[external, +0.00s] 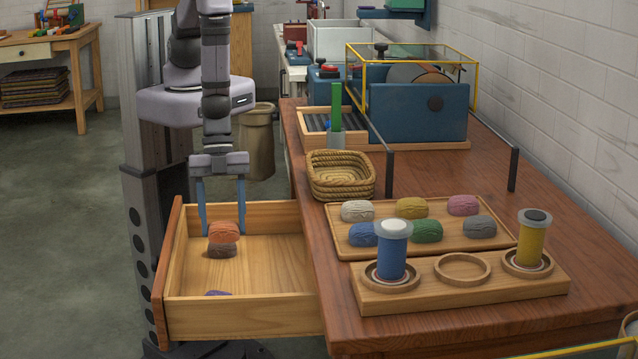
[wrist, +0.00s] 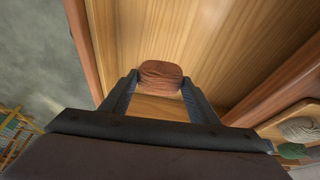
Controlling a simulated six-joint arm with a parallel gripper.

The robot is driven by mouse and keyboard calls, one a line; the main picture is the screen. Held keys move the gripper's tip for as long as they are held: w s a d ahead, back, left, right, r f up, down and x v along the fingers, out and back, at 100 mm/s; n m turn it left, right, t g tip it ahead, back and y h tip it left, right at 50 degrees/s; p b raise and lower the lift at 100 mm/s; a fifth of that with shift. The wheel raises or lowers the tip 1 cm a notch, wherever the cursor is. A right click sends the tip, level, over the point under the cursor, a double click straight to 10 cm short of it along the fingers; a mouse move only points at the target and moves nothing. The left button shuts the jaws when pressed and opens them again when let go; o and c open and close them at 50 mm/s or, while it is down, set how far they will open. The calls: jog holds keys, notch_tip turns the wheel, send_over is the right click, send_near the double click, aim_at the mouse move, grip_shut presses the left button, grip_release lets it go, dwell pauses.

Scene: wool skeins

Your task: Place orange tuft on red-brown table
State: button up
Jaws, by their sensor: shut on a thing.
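The orange tuft (external: 223,232) is in the open wooden drawer, between the blue fingers of my gripper (external: 221,228). My gripper points down and is shut on it. In the wrist view the orange tuft (wrist: 160,76) shows between the fingertips of my gripper (wrist: 159,82). The red-brown table (external: 455,170) stands to the right of the drawer, higher than the drawer floor.
The drawer (external: 240,313) also holds a purple tuft (external: 218,293) at its front. On the table are a woven basket (external: 340,190), a tray (external: 345,213) of several coloured tufts, and a spool rack (external: 460,297) with blue and yellow spools. Dark posts and a yellow-framed machine stand behind.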

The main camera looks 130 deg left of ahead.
jog(key=w+a+r+n+t+y, duration=0.15)
jog(key=w+a+r+n, duration=0.35)
jog(key=w+a+r, duration=0.5)
jog(key=w+a+r+n+y, duration=0.3)
jog(key=w+a+r+n, duration=0.3)
jog(key=w, duration=0.6)
jog(key=w+a+r+n+b, duration=0.1)
jog(key=w+a, duration=0.4)
jog(key=a, duration=0.3)
jog(key=w+a+n+b, duration=0.1)
jog(key=w+a, duration=0.3)
jog(key=a, duration=0.5)
jog(key=s+a+f+n+y, duration=0.1)
jog(key=s+a+n, duration=0.1)
jog(key=a, duration=1.2)
jog(key=s+a+f+n+g+b, duration=0.1)
jog(key=s+a, duration=0.3)
jog(key=a, duration=1)
jog(key=shift+s+a+f+n+y, duration=0.2)
jog(key=shift+a+f+n+y, duration=0.15)
jog(key=shift+f+n, duration=0.25)
jog(key=shift+g, duration=0.25)
notch_tip(320, 180, down, 5)
jog(key=b, duration=0.2)
jog(key=shift+b, duration=0.3)
jog(key=shift+f+p, duration=0.55)
jog(key=shift+f, duration=1.8)
